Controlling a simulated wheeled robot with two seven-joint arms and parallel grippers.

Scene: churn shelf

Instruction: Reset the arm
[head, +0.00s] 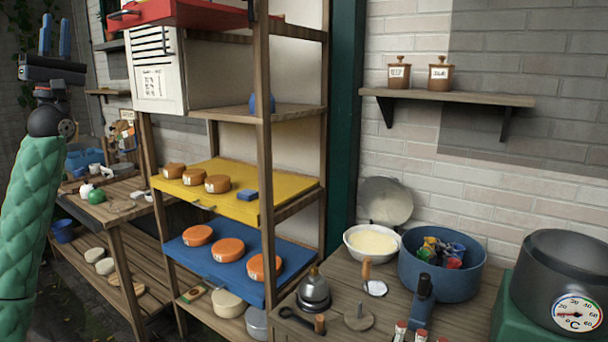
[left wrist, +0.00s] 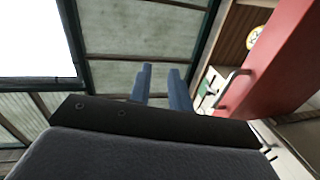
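My left arm, in a green quilted sleeve, rises at the left edge of the head view. Its gripper (head: 55,36) points up, with two blue fingers standing apart and nothing between them. In the left wrist view the same gripper (left wrist: 160,84) shows its two fingers with a narrow gap, empty, against a glazed roof. The gripper is left of the tall wooden shelf (head: 264,150) and apart from it. My right gripper does not show.
The shelf holds a red board (head: 165,12), a yellow board (head: 205,192) and a blue board (head: 195,262), the lower two with orange cheeses. The red board also shows at right in the left wrist view (left wrist: 275,70). A cluttered workbench (head: 345,302) stands at right.

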